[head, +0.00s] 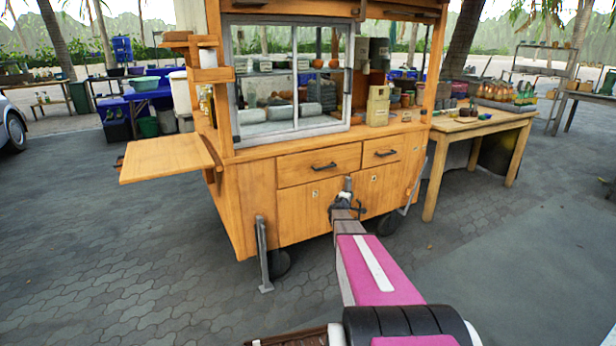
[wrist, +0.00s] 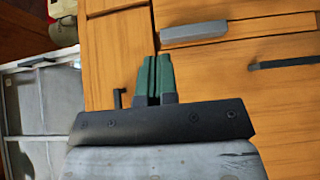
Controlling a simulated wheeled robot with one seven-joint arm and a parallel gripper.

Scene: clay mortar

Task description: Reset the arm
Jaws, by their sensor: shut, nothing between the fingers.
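My arm reaches out from the bottom right of the head view toward a wooden food cart (head: 262,200). My gripper (head: 347,184) is in front of the cart's lower door panels, below the drawers. In the wrist view my gripper (wrist: 154,68) has its two green fingers together, with nothing between them. The cart's wooden front (wrist: 220,70) is behind the fingers. I cannot tell how far the fingertips are from the wood.
A cream container (head: 378,106) stands on the cart counter. A side shelf (head: 165,157) juts out on the left. A wooden table (head: 482,124) with jars and bottles stands at the right. The paving (head: 130,250) in front left of the cart is clear.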

